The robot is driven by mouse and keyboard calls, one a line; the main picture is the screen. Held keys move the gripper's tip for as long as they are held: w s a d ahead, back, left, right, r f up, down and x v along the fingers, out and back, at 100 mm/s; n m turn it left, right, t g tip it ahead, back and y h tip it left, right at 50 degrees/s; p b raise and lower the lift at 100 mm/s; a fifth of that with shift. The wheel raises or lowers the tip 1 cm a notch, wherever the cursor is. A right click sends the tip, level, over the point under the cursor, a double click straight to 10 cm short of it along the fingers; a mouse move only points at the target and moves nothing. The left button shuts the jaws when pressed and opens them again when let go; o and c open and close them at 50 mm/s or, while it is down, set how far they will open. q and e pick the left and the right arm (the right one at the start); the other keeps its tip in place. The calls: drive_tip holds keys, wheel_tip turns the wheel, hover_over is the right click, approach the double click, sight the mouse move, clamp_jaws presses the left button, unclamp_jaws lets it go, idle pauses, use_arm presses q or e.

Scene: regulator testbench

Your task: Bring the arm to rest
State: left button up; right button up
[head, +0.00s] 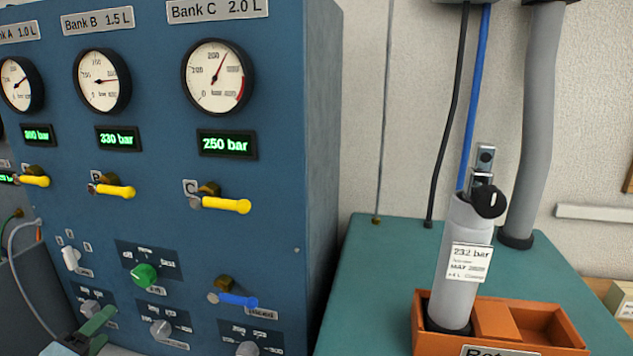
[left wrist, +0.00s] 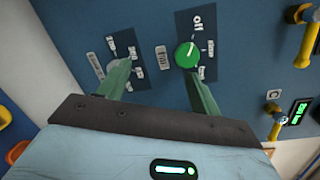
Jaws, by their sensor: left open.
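My left gripper (head: 95,330) is at the bottom left of the head view, in front of the lower part of the blue panel (head: 285,130). In the left wrist view my left gripper (left wrist: 158,72) has its two green fingers spread with nothing between them. The green knob (left wrist: 187,55) is just beyond the tip of one finger; I cannot tell whether they touch. In the head view the green knob (head: 145,275) is above and right of the gripper. My right gripper is not in view.
Yellow-handled valves (head: 226,204) and a blue-handled valve (head: 237,299) stick out from the panel. Grey knobs (head: 161,328) sit low on it. A grey cylinder (head: 464,250) stands in an orange holder (head: 545,315) on the teal bench top (head: 375,270), which has clear room behind.

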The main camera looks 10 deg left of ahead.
use_arm(q)
drive_tip(key=s+d+f+n+g+y, duration=0.1)
drive_tip(key=s+f+n+g, duration=0.1)
drive_tip(key=s+f+n, duration=0.2)
drive_tip(key=s+d+f+n+g+y, duration=0.1)
drive_tip(key=s+d+f+n+g, duration=0.1)
drive_tip(key=f, duration=0.5)
drive_tip(key=s+d+f+n+g+y, duration=0.1)
drive_tip(key=s+d+f+n+g, duration=0.1)
drive_tip(key=s+f+n+g, duration=0.2)
drive_tip(key=shift+s+f+n, duration=0.5)
drive_tip(key=shift+s+n, duration=0.1)
drive_tip(key=shift+n, duration=0.4)
drive_tip(key=shift+s+f+n, duration=0.5)
drive_tip(key=shift+s+n, duration=0.05)
drive_tip(key=shift+n, duration=0.45)
drive_tip(key=s+d+f+n+g+h, duration=0.2)
drive_tip(key=s+d+f+n+g, duration=0.15)
drive_tip(key=s+d, duration=0.35)
drive_tip(key=s+d+f+n+g+h, duration=0.2)
drive_tip(key=s+d+n+g, duration=0.25)
drive_tip(key=d, duration=0.45)
drive_tip(key=w+d+f+m+t+h, duration=0.1)
drive_tip(key=w+d+f+t, duration=0.1)
drive_tip(key=w+f+t, duration=0.3)
drive_tip(key=shift+w+f+t+h, duration=0.2)
drive_tip(key=shift+f+t+h, duration=0.2)
drive_tip(key=shift+f+t, duration=1.75)
drive_tip(key=shift+f+g, duration=0.45)
